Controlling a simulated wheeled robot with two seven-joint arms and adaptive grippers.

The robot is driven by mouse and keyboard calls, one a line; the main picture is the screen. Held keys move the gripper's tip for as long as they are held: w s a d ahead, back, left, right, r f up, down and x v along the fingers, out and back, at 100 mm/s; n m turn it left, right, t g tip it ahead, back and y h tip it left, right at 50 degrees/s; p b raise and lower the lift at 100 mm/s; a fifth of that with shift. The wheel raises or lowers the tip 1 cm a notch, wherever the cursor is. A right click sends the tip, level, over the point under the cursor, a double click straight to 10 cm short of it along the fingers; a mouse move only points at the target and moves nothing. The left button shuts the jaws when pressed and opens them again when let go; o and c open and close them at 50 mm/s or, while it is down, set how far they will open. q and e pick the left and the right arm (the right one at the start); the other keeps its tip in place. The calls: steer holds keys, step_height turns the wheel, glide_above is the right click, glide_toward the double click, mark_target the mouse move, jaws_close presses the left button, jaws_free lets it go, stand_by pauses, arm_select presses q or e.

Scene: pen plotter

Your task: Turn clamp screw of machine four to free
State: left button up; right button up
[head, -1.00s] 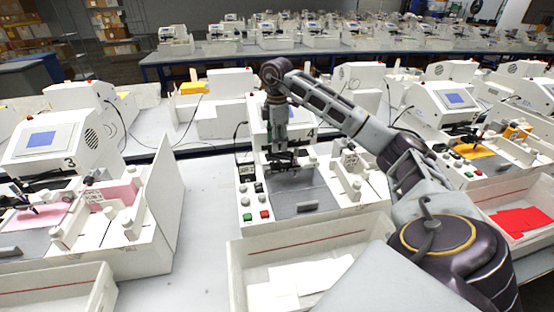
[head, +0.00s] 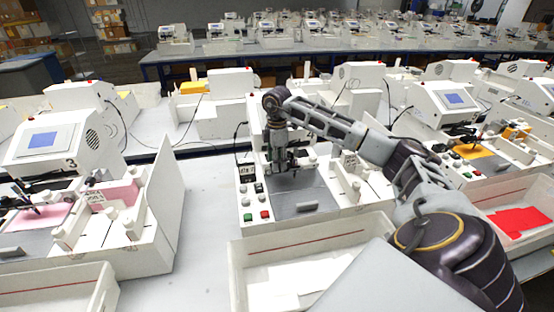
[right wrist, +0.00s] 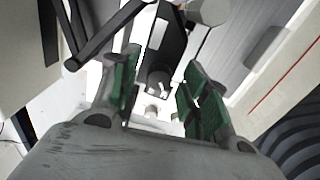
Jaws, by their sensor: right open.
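Machine four (head: 250,204) is a white plotter in the middle of the head view, with a grey bed (head: 312,198). My right gripper (head: 284,168) is over the rear of its bed, pointing down. In the right wrist view my right gripper (right wrist: 160,84) has its two green-padded fingers apart. A dark round knob (right wrist: 158,80) on a black holder (right wrist: 160,45) shows between and beyond them; it looks like the clamp screw. Whether the pads touch it I cannot tell. My arm hides much of the machine's pen carriage in the head view. My left gripper is not in view.
A white tray (head: 238,265) with paper stands in front of machine four. Machine three (head: 60,150) stands left, and another plotter with a yellow sheet (head: 474,151) right. Free table (head: 200,195) lies between machines three and four. A red sheet (head: 520,219) lies in the right tray.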

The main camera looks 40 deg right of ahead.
jaws_close()
steer(key=shift+n, duration=0.6)
steer(key=n, duration=0.4)
steer(key=shift+w, duration=0.1)
steer(key=n, duration=1)
steer(key=shift+w+b, duration=0.1)
steer(key=shift+b, duration=0.25)
steer(key=shift+n, duration=2.3)
